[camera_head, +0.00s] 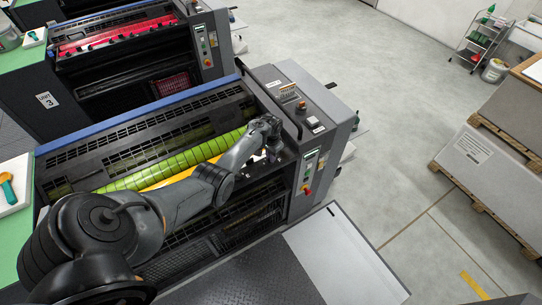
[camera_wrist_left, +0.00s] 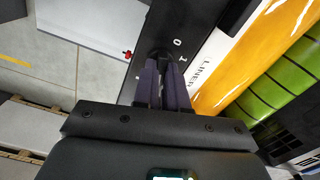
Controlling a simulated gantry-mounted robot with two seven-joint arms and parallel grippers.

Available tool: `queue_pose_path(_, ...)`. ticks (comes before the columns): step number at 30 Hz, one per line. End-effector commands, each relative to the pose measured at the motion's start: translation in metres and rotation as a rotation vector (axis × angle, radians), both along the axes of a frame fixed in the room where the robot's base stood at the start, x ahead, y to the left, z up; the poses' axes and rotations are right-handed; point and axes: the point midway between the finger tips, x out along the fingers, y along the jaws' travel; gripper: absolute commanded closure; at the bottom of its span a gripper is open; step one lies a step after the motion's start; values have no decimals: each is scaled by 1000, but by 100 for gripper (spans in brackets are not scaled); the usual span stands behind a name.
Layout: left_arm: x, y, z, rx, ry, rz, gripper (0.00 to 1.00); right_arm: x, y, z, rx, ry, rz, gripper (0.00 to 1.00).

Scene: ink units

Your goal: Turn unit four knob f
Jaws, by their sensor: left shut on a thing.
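My left arm reaches over the near ink unit (camera_head: 115,160), with yellow-green rollers, in the head view. My left gripper (camera_head: 270,154) is at the right end of those rollers, small and partly hidden by my wrist. In the left wrist view my left gripper (camera_wrist_left: 162,66) is shut on a dark knob (camera_wrist_left: 161,52) on a black panel. White marks, including 0 and 1, stand beside the knob. The fingers cover most of it, so its pointer and exact setting cannot be read. No letter for the knob is legible. My right gripper is not in view.
A control panel (camera_head: 308,171) with a red knob is on the near unit's right end. A white "LINER" strip (camera_wrist_left: 210,60) and an orange roller (camera_wrist_left: 255,50) lie beside the black panel. Unit 3 (camera_head: 110,85) stands behind. Open floor (camera_head: 400,110) lies to the right.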

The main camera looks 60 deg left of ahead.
Motion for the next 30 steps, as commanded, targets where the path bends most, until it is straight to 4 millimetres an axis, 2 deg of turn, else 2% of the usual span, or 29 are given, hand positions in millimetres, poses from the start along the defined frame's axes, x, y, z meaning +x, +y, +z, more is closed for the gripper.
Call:
queue_pose_path(4, 1, 0, 0, 0, -2, -3, 100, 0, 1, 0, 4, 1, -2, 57)
queue_pose_path(5, 0, 0, 0, 0, -2, -3, 84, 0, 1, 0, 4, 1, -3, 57)
queue_pose_path(9, 0, 0, 0, 0, -1, -2, 63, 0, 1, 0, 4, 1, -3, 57)
queue_pose_path(20, 1, 0, 3, 0, -2, -1, 63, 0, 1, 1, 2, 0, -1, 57)
queue_pose_path(25, 1, 0, 21, 2, -3, -1, 63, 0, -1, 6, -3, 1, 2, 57)
queue_pose_path(30, 1, 0, 49, 1, -4, 0, 63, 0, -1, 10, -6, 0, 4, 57)
